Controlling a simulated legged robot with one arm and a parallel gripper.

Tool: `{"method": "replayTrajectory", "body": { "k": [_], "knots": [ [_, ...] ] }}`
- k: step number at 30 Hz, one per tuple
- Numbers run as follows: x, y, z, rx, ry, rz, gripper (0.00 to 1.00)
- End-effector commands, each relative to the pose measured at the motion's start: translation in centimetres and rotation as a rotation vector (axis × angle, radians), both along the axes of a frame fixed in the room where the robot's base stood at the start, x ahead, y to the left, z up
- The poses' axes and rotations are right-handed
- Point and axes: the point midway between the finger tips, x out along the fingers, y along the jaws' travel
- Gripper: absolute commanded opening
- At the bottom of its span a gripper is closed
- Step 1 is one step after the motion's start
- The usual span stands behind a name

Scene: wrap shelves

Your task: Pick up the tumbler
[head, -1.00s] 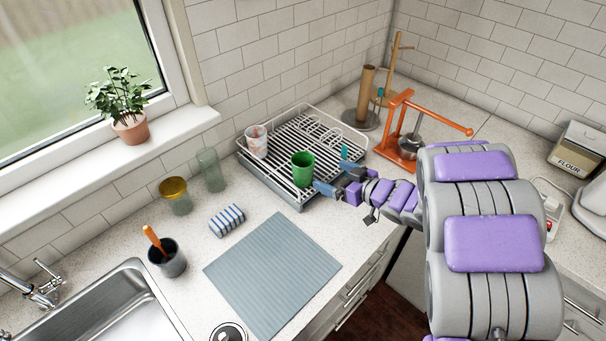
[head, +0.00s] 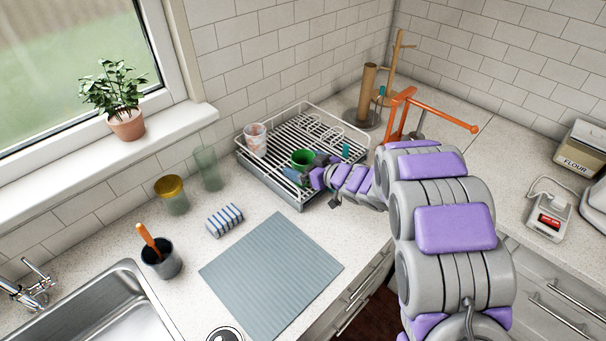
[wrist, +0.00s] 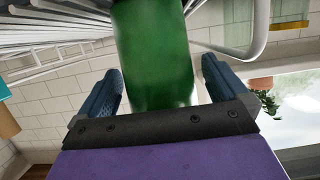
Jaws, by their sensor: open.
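The green tumbler (head: 302,158) stands in the dish rack, near its front right side. In the wrist view the green tumbler (wrist: 153,55) fills the middle, between the two blue fingers of my gripper (wrist: 162,88). The fingers are apart, with a gap on each side of the tumbler. In the head view my gripper (head: 306,172) is at the tumbler and hides its lower part. A whitish patterned cup (head: 256,140) stands at the rack's left end.
The white wire dish rack (head: 262,181) surrounds the tumbler. A clear glass (head: 207,168) and a yellow-lidded jar (head: 172,194) stand left of it. An orange stand (head: 403,105) is to the right. The grey mat (head: 270,270) in front is bare.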

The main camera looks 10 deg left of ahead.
Motion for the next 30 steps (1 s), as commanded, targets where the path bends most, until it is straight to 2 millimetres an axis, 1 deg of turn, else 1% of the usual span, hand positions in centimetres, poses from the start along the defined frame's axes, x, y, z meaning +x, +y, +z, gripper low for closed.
{"method": "replayTrajectory", "body": {
  "k": [2, 8, 24, 25, 30],
  "knots": [
    [0.22, 0.46, -0.23, 0.000, 0.001, 0.000, 1.00],
    [0.26, 0.30, -0.06, 0.001, 0.001, -0.003, 0.99],
    [0.26, 0.38, -0.10, -0.001, 0.001, -0.002, 0.47],
    [0.26, 0.38, -0.10, -0.001, 0.001, -0.002, 0.45],
    [0.26, 0.39, -0.10, -0.001, 0.001, -0.002, 0.45]
  ]
}}
